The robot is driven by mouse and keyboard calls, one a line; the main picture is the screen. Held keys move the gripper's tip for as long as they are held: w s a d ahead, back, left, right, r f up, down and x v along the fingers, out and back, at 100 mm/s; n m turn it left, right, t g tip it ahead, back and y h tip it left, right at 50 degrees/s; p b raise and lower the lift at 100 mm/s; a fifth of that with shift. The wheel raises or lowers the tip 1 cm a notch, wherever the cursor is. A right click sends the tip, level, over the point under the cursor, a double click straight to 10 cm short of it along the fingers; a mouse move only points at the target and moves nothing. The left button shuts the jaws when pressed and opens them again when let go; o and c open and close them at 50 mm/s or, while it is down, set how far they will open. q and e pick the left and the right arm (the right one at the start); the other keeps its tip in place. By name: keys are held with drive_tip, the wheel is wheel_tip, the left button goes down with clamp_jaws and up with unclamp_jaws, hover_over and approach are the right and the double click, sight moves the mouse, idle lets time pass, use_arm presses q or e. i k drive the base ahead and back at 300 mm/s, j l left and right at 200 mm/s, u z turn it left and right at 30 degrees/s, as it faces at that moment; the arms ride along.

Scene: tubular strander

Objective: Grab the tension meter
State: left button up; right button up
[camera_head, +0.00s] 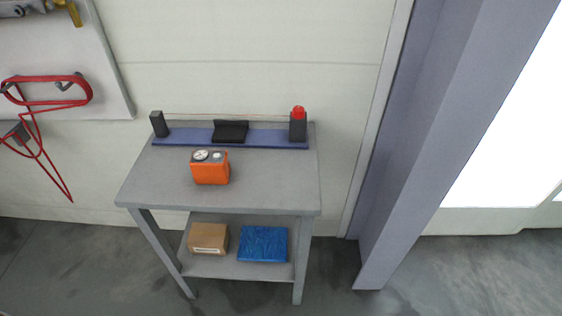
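Neither of my grippers shows in the head view.
Behind the device lies a blue bar (264,138) with a black cradle (230,131), a dark block (158,124) and a red-topped post (298,124). The lower shelf holds a cardboard box (208,239) and a blue package (263,243). A grey column (440,140) stands at right. The tabletop's front right is clear.

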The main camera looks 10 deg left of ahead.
sight(205, 170)
drive_tip(key=j+z, duration=0.35)
drive_tip(key=j, duration=0.25)
drive_tip(key=j+z, duration=0.35)
drive_tip(key=j, duration=0.3)
drive_tip(key=k+j+z, duration=0.1)
drive_tip(key=j+z, duration=0.25)
drive_tip(key=j, duration=0.25)
